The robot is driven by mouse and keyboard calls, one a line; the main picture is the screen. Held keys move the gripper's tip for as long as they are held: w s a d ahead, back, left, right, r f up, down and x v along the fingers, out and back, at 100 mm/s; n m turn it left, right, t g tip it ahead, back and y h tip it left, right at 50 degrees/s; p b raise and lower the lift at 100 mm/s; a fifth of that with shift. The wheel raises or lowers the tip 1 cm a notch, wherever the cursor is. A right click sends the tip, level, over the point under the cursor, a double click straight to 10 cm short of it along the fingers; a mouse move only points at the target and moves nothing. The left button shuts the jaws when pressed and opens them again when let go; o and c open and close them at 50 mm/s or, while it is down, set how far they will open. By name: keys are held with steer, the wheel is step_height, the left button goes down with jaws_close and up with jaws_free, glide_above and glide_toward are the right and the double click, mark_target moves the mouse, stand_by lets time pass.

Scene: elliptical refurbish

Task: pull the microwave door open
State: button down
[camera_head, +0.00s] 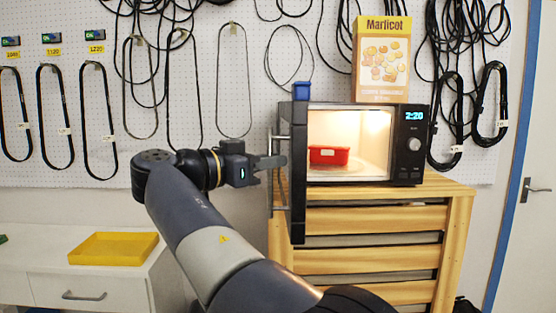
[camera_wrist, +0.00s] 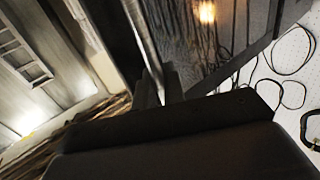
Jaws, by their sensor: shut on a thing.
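The black microwave (camera_head: 405,150) stands on a wooden drawer cabinet in the head view, its lit interior showing. Its door (camera_head: 299,180) stands open, swung out toward me and seen nearly edge-on at the microwave's left side. The silver bar handle (camera_head: 274,190) runs upright along the door's outer face. My gripper (camera_head: 272,162) is at the handle and shut on it. In the wrist view the handle (camera_wrist: 142,40) runs down to the fingers (camera_wrist: 160,88), beside the dark door face (camera_wrist: 210,40). The exact finger contact is hidden by my gripper body.
A red container (camera_head: 328,155) sits inside the microwave. A Marlicot box (camera_head: 381,60) and a small blue item (camera_head: 301,91) are on top. A yellow tray (camera_head: 113,248) lies on the white counter at left. Cables hang on the pegboard behind. A blue-framed door is at right.

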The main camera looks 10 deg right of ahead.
steer(key=shift+r, duration=0.1)
steer(key=c, duration=1.6)
jaws_free()
steer(key=shift+a, duration=0.1)
steer(key=v, duration=1)
steer(key=shift+s+a, duration=0.15)
steer(key=shift+a, duration=0.15)
steer(key=shift+d, duration=0.15)
steer(key=x, duration=1)
steer(key=shift+d, duration=0.3)
steer(key=shift+d, duration=0.1)
